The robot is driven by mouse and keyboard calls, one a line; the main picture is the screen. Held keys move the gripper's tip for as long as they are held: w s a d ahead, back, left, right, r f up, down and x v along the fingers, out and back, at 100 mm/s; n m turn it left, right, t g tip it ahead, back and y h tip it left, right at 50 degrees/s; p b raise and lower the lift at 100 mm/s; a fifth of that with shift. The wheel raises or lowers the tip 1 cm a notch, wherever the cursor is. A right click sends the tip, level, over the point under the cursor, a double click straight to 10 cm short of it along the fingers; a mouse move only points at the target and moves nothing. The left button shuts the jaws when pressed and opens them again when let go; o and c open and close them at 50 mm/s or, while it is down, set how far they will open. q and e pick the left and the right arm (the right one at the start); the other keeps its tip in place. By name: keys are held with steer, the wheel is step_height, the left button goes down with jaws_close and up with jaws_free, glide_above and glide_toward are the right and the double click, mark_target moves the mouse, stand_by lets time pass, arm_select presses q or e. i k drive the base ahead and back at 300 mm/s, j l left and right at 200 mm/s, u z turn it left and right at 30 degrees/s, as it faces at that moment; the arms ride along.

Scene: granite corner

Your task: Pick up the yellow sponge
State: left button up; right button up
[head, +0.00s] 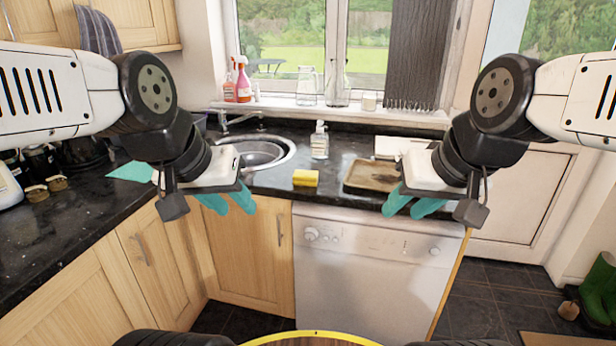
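The yellow sponge (305,178) lies on the dark granite counter, near its front edge and above the left end of the dishwasher. My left gripper (231,202) is left of the sponge, in front of the sink, with its two teal fingers apart and nothing between them. My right gripper (408,205) is right of the sponge, in front of the brown tray, with its teal fingers apart and empty. Neither gripper touches the sponge.
A brown tray (371,177) lies right of the sponge, and a clear soap bottle (319,141) stands behind it. The round sink (262,152) is behind left. A white dishwasher (368,262) is below the counter. Bare granite surrounds the sponge.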

mark_target(302, 178)
steer(key=i+j, duration=0.4)
steer(key=i+j+u, duration=0.15)
steer(key=i+j, duration=0.25)
steer(key=i, duration=0.15)
